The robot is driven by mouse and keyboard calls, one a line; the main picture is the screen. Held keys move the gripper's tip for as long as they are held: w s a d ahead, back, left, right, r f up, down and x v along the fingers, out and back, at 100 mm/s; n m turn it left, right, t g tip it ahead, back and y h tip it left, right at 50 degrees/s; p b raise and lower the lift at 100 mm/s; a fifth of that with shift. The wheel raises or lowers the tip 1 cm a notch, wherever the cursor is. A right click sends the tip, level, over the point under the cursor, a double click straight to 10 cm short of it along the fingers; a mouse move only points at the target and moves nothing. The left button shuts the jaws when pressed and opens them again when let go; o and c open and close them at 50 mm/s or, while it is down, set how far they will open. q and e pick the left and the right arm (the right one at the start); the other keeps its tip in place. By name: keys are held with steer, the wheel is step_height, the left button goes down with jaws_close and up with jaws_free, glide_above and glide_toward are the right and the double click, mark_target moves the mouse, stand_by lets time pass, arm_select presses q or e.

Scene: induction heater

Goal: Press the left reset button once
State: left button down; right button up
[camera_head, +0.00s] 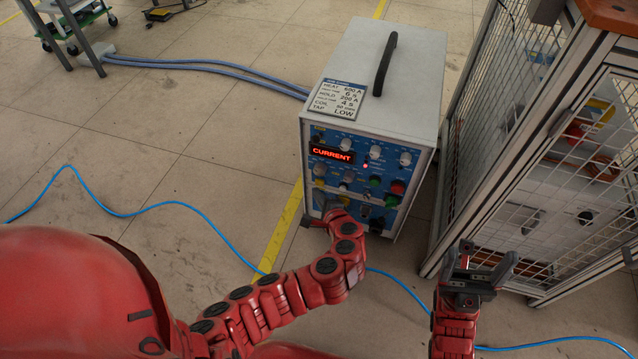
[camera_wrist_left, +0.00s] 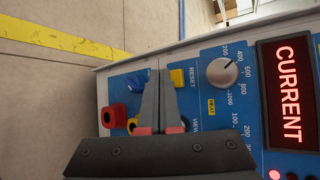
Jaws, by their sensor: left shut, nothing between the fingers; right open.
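The blue-fronted heater (camera_head: 372,75) stands on the floor with a red CURRENT display (camera_head: 332,154) and several knobs and buttons. In the left wrist view a yellow button (camera_wrist_left: 177,78) sits beside the word RESET, below a grey knob (camera_wrist_left: 222,71). My left gripper (camera_head: 326,207) is at the lower left of the panel. In the left wrist view its shut fingers (camera_wrist_left: 160,76) are empty and lie just left of the yellow button; contact cannot be told. My right gripper (camera_head: 479,264) is open and empty in front of the mesh cage.
A mesh cage (camera_head: 555,205) stands close to the heater's right. A blue cable (camera_head: 185,208) crosses the floor, and thicker blue hoses (camera_head: 200,64) run to the heater's left side. A red button (camera_wrist_left: 114,116) is left of the fingers. Floor to the left is mostly clear.

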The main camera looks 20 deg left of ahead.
arm_select(q)
steer(key=shift+w, duration=0.15)
stand_by(0.3)
steer(key=shift+w, duration=0.25)
steer(key=shift+w, duration=0.45)
stand_by(0.5)
steer(key=shift+s, duration=0.15)
steer(key=shift+s+p, duration=0.3)
steer(key=shift+s, duration=0.4)
steer(key=shift+s, duration=0.1)
steer(key=s, duration=0.4)
steer(key=shift+s+a, duration=0.1)
steer(key=shift+s, duration=0.3)
